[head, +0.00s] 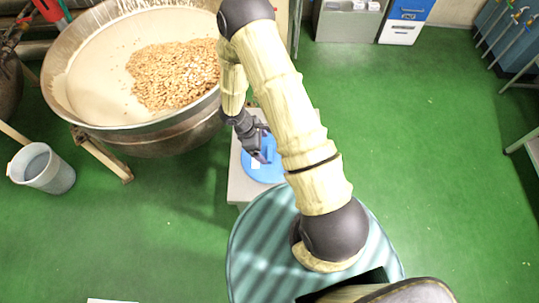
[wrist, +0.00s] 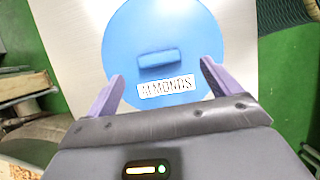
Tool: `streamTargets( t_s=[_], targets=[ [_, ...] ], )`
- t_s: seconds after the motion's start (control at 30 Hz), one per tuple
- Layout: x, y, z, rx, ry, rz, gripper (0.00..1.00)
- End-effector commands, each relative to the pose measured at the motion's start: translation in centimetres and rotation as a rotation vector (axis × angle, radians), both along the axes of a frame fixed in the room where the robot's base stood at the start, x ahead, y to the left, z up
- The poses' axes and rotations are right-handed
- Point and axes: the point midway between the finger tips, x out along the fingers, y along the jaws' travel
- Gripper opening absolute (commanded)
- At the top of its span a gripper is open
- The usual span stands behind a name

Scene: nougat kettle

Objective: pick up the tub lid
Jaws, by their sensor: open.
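The tub lid (wrist: 185,30) is a round blue disc with a raised blue handle bar (wrist: 158,59) and a white label reading "ALMONDS" (wrist: 166,86). In the head view the lid (head: 262,171) lies flat on a pale grey surface, partly hidden behind my arm. My gripper (head: 264,146) is above the lid, pointing down at it. In the wrist view my gripper (wrist: 160,82) is open, its two purple fingers apart on either side of the label. The handle bar lies between and slightly beyond the fingertips, and nothing is held.
The pale grey stand (head: 237,185) under the lid has a bare margin. A large metal kettle (head: 150,139) holding nuts in a pale mass stands close to its left. A grey bucket (head: 45,172) is at far left. Green floor (head: 420,140) to the right is clear.

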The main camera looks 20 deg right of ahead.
Motion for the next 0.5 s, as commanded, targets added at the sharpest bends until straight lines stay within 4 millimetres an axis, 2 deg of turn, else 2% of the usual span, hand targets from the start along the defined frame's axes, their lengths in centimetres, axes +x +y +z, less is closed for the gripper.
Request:
streamTargets(
  t_s=[0.27, 0.5],
  targets=[
    [0.0, -0.1, -0.1, -0.001, 0.000, 0.000, 0.89],
    [-0.2, -0.8, -1.9, -0.002, 0.004, 0.000, 0.89]
  ],
)
